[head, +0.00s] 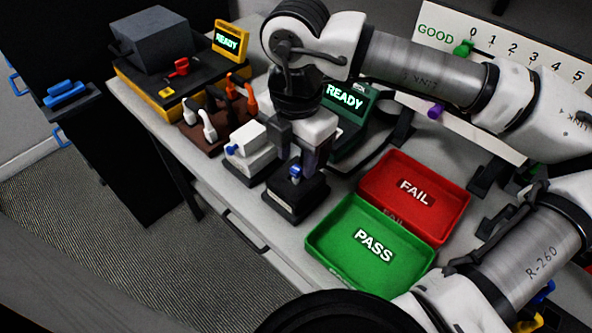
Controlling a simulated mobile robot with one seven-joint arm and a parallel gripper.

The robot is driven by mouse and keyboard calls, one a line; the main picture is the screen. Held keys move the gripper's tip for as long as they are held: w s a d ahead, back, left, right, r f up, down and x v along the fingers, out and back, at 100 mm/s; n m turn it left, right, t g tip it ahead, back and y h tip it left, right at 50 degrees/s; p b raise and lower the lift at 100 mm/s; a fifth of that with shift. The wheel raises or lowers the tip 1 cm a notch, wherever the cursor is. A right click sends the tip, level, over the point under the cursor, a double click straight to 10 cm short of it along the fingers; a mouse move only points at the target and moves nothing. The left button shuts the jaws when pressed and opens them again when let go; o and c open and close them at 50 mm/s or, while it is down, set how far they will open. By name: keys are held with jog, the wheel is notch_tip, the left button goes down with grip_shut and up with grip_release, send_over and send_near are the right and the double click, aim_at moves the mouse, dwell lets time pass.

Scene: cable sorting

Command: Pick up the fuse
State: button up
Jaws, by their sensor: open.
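A small blue piece (296,171), which I take to be the fuse, stands upright in the top of a black block (296,197) on the bench. My gripper (299,158) points down right over this block. Its jaws are apart, and the blue piece shows at or just below the fingertips. I cannot tell whether the fingers touch it. The fingers and the gripper body hide part of the block's top.
A white block (252,135) and a brown stand (207,133) with several connectors are close on the left. A green PASS tray (330,225) and a red FAIL tray (445,185) lie to the right. A dark green READY device (357,106) stands behind my gripper.

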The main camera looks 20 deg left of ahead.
aim_at(296, 168)
jog(key=shift+f, duration=1.6)
grip_shut()
